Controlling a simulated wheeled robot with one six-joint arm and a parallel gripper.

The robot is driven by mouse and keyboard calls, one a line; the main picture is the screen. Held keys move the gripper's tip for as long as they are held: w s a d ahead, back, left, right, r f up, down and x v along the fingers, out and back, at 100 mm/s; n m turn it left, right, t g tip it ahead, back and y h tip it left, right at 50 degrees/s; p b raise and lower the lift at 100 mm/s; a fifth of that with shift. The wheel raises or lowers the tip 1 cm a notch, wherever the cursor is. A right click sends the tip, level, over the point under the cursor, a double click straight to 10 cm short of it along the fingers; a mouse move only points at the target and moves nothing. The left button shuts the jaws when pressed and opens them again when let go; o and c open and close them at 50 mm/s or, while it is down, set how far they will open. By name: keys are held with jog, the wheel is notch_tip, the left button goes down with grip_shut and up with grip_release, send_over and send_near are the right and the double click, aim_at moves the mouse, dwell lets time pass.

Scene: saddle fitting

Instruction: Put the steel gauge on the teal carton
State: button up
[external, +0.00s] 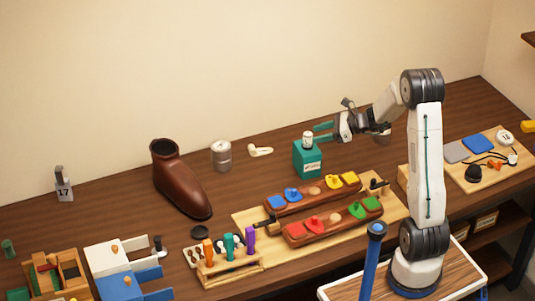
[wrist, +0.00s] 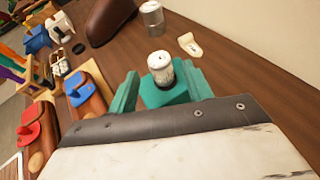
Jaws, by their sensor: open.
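The teal carton (external: 307,161) stands upright on the table and also shows in the wrist view (wrist: 163,95). A small pale cylinder with dark bands, which looks like the steel gauge (external: 308,139), stands upright on the carton's top. It shows in the wrist view (wrist: 160,67) between the teal fingers. My gripper (external: 319,133) is open at the carton's top, with one finger to each side of the gauge in the wrist view. Gaps show between the gauge and both fingers there. The far side of the carton is hidden.
A metal can (external: 221,156) and a cream piece (external: 261,151) stand left of the carton. A brown boot form (external: 181,180) is further left. A wooden board (external: 245,220) with coloured clamps lies in front. Bare table lies behind the carton.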

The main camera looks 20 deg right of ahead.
jog(key=v, duration=0.5)
jog(key=s+a+r+n+g+h, duration=0.2)
jog(key=s+a+r+n+g, duration=0.1)
jog(key=s+n, duration=0.55)
jog(key=s+a+r+n+g+h, duration=0.1)
jog(key=s+a+r+n+g, duration=0.3)
jog(key=s, duration=0.7)
jog(key=s+d+n+h, duration=0.3)
jog(key=s+n, duration=0.3)
jog(key=s, duration=0.2)
jog(key=s+d+f+n+t+h, duration=0.1)
jog(key=s+d+n+h, duration=0.3)
jog(key=s, duration=0.4)
jog(key=shift+d+f+n+h, duration=0.2)
jog(key=shift+n+h, duration=0.5)
jog(key=shift+n, duration=0.15)
